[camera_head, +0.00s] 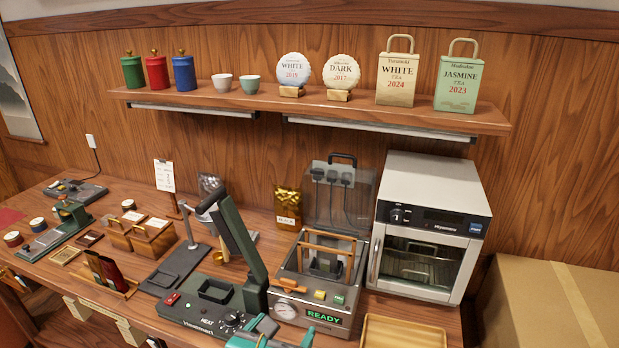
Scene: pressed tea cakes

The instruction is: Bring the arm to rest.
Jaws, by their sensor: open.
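My gripper (285,334) shows only in part at the bottom edge of the head view, as teal pieces with a gap between them. It is open, and I see nothing held in it. It lies in front of the press with the green lever arm (240,245) and the steel machine with a lit READY display (323,317). Whether it touches either cannot be told. The rest of my arm is out of the picture.
The wooden counter (30,283) is crowded with tools and boxes. A wooden tray (400,333) lies at the front right, below a small oven (430,225). A cardboard box (555,300) stands at the far right. A wall shelf (330,108) holds canisters, cups, tea cakes and bags.

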